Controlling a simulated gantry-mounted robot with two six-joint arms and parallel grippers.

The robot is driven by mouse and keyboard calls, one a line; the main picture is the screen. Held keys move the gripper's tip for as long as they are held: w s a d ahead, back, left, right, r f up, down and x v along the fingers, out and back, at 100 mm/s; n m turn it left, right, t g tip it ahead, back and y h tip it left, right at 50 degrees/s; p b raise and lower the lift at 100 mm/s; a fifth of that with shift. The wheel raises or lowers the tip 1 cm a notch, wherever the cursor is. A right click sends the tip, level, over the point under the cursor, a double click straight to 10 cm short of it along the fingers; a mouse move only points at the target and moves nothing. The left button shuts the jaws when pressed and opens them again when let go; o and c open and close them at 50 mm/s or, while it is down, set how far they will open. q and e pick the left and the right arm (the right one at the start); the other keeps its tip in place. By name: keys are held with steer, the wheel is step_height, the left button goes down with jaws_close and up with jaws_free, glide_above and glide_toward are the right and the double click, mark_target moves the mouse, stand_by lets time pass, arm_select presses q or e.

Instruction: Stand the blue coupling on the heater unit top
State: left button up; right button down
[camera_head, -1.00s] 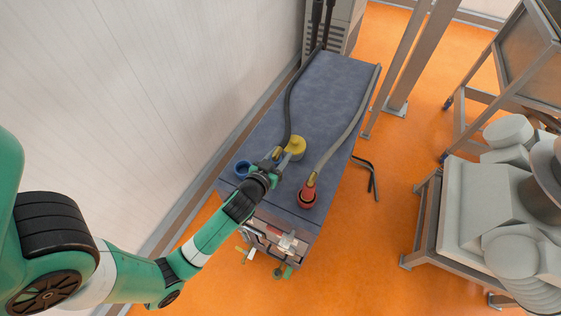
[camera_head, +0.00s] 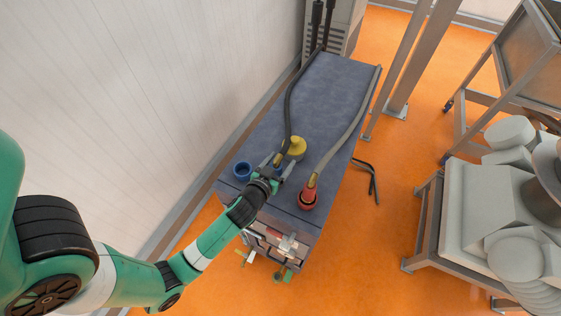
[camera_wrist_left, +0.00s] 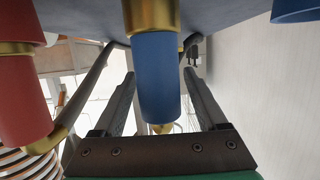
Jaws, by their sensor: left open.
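The blue coupling (camera_wrist_left: 157,85) stands between the two fingers of my left gripper (camera_wrist_left: 158,92) in the left wrist view, with gaps on both sides. A brass collar (camera_wrist_left: 153,43) adjoins it. In the head view my left gripper (camera_head: 276,165) is open around the blue coupling (camera_head: 275,171), which is mostly hidden; a black hose leads there. The blue-grey heater unit top (camera_head: 328,90) lies beneath. The wrist view looks inverted, and whether the coupling's foot touches the top is hard to tell. My right gripper is not visible.
A red coupling (camera_head: 308,197) with a grey hose stands to the right. A yellow round part (camera_head: 297,147) is just behind the gripper, and a blue ring (camera_head: 243,169) is left. The back of the top is clear apart from hoses.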

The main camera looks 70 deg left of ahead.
arm_select(q)
steer(key=shift+r, duration=0.2)
steer(key=v, duration=1.2)
steer(key=shift+b, duration=0.35)
